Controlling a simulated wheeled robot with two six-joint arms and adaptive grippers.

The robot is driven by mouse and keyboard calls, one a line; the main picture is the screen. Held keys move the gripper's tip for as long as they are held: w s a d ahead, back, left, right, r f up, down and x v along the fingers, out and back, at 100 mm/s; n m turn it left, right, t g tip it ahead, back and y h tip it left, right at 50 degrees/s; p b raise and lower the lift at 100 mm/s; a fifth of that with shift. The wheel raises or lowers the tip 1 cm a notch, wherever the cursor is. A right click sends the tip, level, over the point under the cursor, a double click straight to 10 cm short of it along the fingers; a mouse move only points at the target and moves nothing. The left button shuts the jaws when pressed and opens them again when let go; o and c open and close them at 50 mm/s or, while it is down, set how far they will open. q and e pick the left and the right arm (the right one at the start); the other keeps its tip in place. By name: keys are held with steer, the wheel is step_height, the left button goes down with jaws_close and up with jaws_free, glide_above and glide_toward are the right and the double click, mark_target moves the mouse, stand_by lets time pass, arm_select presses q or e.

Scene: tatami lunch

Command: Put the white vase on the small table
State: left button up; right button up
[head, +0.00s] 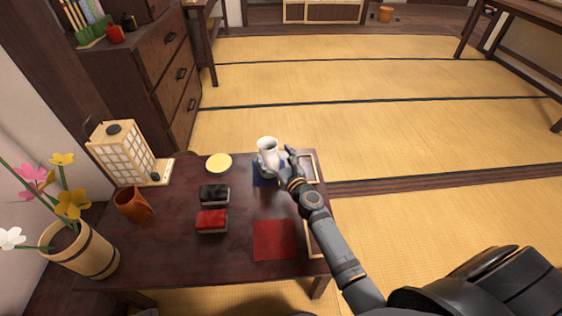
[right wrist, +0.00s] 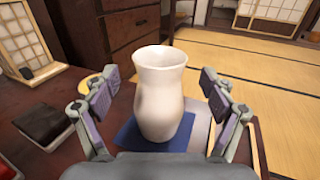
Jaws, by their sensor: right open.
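The white vase (head: 267,150) stands upright near the back right of the low dark table (head: 175,240), over a blue mat (head: 257,180). In the right wrist view the vase (right wrist: 160,95) stands between the two fingers of my right gripper (right wrist: 160,95), with the blue mat (right wrist: 130,140) under it. The fingers are spread, with gaps on both sides of the vase. In the head view my right gripper (head: 288,165) is at the vase's right side. My left gripper is not in view.
A drawer chest (head: 150,75) stands behind. The tatami floor (head: 400,130) is open.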

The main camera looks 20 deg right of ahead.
steer(key=s, duration=0.6)
steer(key=shift+s+d+b, duration=0.3)
steer(key=shift+d, duration=0.05)
